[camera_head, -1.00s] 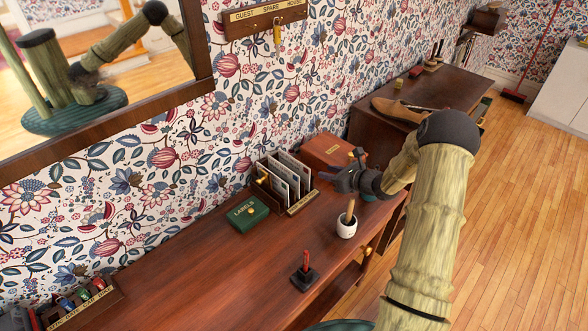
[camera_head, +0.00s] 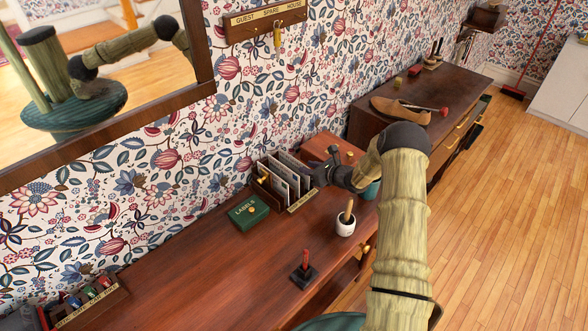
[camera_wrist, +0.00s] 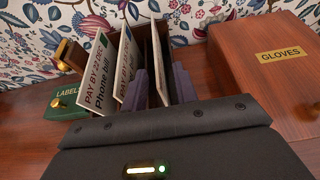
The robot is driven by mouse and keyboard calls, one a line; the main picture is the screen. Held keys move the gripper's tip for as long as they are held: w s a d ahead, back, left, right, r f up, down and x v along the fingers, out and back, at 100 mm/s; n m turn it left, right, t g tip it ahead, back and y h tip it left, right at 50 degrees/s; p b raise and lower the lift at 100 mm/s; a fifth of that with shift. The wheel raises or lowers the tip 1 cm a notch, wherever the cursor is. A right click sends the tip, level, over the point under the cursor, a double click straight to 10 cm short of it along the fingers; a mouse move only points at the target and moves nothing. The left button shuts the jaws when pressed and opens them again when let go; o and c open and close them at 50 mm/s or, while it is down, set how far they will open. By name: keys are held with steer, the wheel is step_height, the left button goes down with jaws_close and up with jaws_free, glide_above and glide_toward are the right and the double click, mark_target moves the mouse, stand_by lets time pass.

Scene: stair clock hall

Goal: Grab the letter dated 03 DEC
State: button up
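A wooden letter rack (camera_head: 301,203) stands on the desk with several white letters upright in it. My gripper (camera_wrist: 160,88) is open, with one finger on each side of the right letter. Whether the fingers touch it I cannot tell. In the head view my gripper (camera_head: 314,174) is at the rack's right side.
A green LABELS box (camera_head: 248,212) sits left of the rack, and a brown GLOVES box (camera_wrist: 268,62) is close on the right. A white pot (camera_head: 346,224) and a red-handled stamp (camera_head: 304,270) stand nearer the desk's front. The desk's middle is clear.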

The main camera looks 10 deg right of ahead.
mark_target(292, 163)
steer(key=shift+p+x, duration=0.75)
steer(key=shift+x, duration=1.45)
steer(key=shift+s+a, duration=0.1)
jaws_close()
